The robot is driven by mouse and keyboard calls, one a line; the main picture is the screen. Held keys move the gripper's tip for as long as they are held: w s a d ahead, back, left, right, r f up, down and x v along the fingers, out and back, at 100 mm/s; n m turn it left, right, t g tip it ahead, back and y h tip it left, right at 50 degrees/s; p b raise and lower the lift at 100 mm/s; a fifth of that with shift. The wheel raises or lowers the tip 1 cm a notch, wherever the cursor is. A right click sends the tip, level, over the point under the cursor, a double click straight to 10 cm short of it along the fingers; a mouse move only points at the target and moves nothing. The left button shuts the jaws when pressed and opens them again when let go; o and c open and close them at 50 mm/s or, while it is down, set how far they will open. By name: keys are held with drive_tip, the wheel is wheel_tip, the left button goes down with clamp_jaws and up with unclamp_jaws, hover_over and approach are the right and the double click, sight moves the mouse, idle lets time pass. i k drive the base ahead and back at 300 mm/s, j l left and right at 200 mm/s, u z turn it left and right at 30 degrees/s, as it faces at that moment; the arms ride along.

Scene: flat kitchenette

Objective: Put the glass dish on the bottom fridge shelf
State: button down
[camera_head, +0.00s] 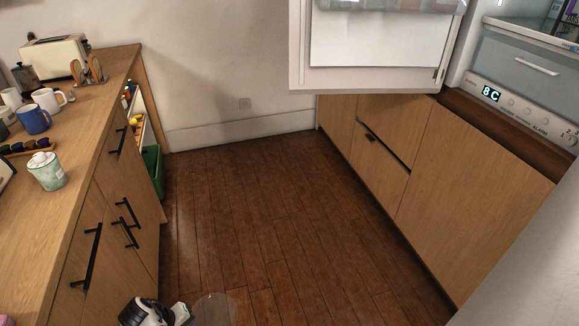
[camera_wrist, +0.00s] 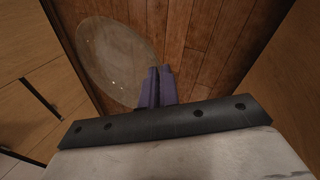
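The glass dish (camera_wrist: 112,62) is clear and round, and I see the floor through it in the wrist view. My gripper (camera_wrist: 158,86) has its purple fingers close together on the dish's edge and holds it above the floor. In the head view my gripper (camera_head: 182,312) is at the bottom edge, with the faint dish (camera_head: 214,308) just to its right, partly cut off. The fridge (camera_head: 525,65) stands open at the upper right. A low shelf edge (camera_head: 535,35) shows above a drawer; most of the interior is out of view.
The open fridge door (camera_head: 375,45) hangs at the top over wooden cabinets (camera_head: 470,190). A counter (camera_head: 85,135) on the left holds mugs, a toaster (camera_head: 55,57) and a lidded jar (camera_head: 46,171). A green bin (camera_head: 153,170) stands beyond it. The wooden floor (camera_head: 270,210) between is clear.

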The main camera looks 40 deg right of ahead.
sight(555, 27)
drive_tip(key=i+l+z, duration=0.15)
drive_tip(key=i, duration=0.25)
drive_tip(key=i+l+z, duration=0.15)
drive_tip(key=i, duration=0.2)
drive_tip(key=z, duration=1.1)
